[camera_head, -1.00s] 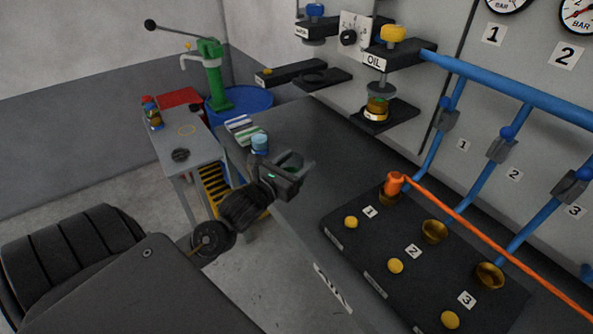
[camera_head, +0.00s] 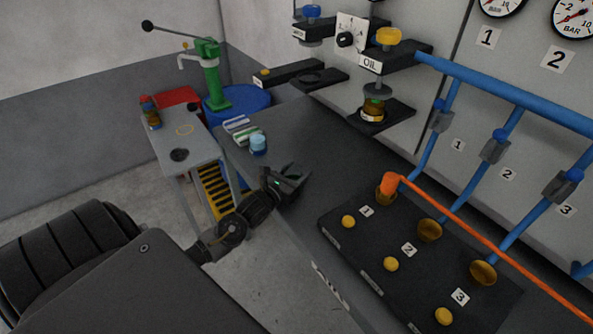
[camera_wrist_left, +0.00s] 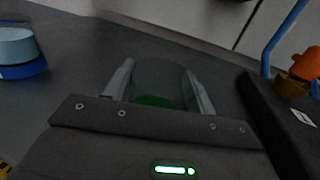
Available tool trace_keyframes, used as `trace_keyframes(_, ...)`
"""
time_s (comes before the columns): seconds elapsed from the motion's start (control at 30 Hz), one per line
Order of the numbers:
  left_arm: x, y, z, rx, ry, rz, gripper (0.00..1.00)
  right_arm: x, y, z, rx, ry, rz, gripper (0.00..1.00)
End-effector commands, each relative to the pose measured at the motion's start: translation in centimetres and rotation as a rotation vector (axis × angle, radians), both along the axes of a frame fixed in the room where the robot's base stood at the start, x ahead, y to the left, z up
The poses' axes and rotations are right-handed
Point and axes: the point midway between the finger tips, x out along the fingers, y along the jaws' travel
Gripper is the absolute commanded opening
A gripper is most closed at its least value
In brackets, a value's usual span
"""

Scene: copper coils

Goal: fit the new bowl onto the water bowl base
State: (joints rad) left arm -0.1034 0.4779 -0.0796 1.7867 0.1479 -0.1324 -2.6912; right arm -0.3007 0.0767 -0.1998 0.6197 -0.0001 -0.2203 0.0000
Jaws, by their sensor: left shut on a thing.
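My left gripper (camera_head: 291,178) is low over the front edge of the dark bench. In the left wrist view its fingers (camera_wrist_left: 160,85) are shut on a clear, see-through bowl (camera_wrist_left: 160,75) with a green patch low down; I take this as the new bowl. In the head view the bowl is hard to make out. The water station, with a blue knob (camera_head: 312,11), stands at the back left of the oil station. A dark round-topped base (camera_head: 325,77) lies below it, seemingly empty, apart from my gripper. My right gripper is not in view.
A light-blue cup-like thing (camera_head: 258,144) stands on the bench left of my gripper. The oil station holds an amber bowl (camera_head: 373,107). Bench between is clear.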

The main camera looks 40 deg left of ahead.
Motion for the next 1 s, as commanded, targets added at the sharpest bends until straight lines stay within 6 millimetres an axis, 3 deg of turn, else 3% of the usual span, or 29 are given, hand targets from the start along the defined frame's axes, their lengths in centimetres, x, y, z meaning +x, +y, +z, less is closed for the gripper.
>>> trace_keyframes(0.37, 0.0, 0.0, -0.5, 0.001, -0.001, -0.001, 0.30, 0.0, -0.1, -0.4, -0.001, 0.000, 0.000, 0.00)
trace_keyframes(0.4, 0.0, 0.0, -0.4, 0.001, 0.000, -0.001, 0.59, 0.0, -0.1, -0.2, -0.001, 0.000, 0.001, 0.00)
trace_keyframes(0.53, 0.0, 0.0, -0.4, 0.001, 0.000, -0.001, 0.76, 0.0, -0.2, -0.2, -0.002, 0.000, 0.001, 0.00)
trace_keyframes(0.87, 0.0, 0.0, 0.0, 0.001, -0.001, 0.000, 0.77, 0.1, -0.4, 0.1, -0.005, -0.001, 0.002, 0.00)
trace_keyframes(1.0, -1.5, -0.1, -0.3, 0.002, 0.002, -0.002, 0.77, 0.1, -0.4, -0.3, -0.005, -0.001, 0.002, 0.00)
